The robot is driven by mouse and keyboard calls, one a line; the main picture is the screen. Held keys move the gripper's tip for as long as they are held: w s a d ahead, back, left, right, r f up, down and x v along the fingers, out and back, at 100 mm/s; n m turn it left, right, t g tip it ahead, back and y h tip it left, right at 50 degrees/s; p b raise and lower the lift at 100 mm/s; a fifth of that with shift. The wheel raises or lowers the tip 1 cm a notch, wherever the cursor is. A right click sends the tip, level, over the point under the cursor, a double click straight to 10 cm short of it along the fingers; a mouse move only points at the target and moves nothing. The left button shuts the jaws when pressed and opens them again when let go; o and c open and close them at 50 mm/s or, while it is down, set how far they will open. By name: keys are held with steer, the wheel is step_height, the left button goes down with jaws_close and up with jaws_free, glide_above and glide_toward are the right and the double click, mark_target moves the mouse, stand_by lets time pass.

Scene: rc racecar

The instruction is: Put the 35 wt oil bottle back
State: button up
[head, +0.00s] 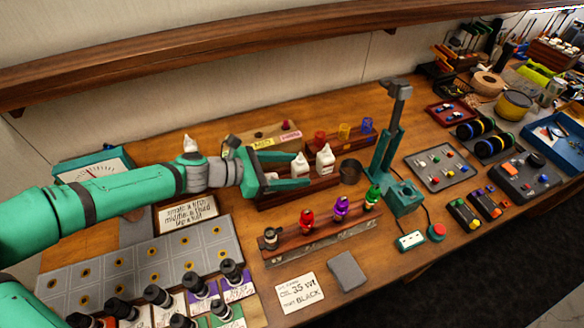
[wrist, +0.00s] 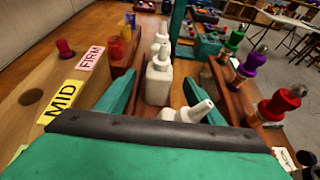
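White oil bottles stand in the wooden rack (head: 335,176). Two, a left bottle (head: 299,167) and a right bottle (head: 325,161), show in the head view; their labels are unreadable, so I cannot tell which is 35 wt. My gripper (head: 308,170) is open at the rack, its fingers either side of the left bottle. In the wrist view, a white bottle (wrist: 158,82) stands between the spread fingers (wrist: 165,70), with no visible grip. A nearer white bottle (wrist: 187,113) shows close to my palm, its lower part hidden. Another white nozzle (head: 190,145) shows behind my wrist.
A handwritten card (head: 300,293) reads "35 wt" and "BLACK". A front rack (head: 325,232) holds red, purple and green-topped bottles. A block with MID and FIRM labels (wrist: 62,98) is left of my gripper in the wrist view. A teal post (head: 385,150) stands right of the rack.

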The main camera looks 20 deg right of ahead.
steer(key=shift+w+a+f, duration=0.3)
steer(key=shift+a+f, duration=0.1)
steer(key=shift+a, duration=0.15)
steer(key=shift+r, duration=0.2)
steer(key=r+v, duration=0.1)
steer(key=v, duration=1)
steer(key=shift+s+a+r, duration=0.15)
steer(key=shift+s+r, duration=0.05)
steer(key=shift+r, duration=0.05)
steer(key=shift+s+a, duration=0.1)
